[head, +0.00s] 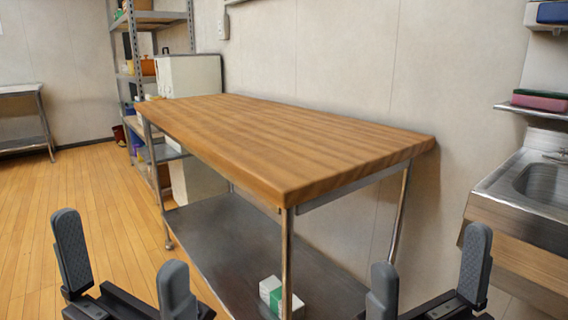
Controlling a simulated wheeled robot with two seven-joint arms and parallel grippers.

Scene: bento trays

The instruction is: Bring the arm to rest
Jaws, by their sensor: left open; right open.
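My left gripper (124,264) is at the lower left in the head view. Its two grey-padded fingers stand wide apart with nothing between them. My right gripper (428,276) is at the lower right, also with its fingers apart and empty. Both are in front of the wooden-topped table (290,150) and touch nothing that I can see. The arms behind the grippers are mostly out of the picture. No bento tray is in view.
The table top is bare. Its metal lower shelf (235,240) holds a white and green box (272,293). A steel sink (540,182) stands at the right. A shelving rack (133,60) and a white cabinet (190,75) stand behind. The wooden floor (85,200) at left is clear.

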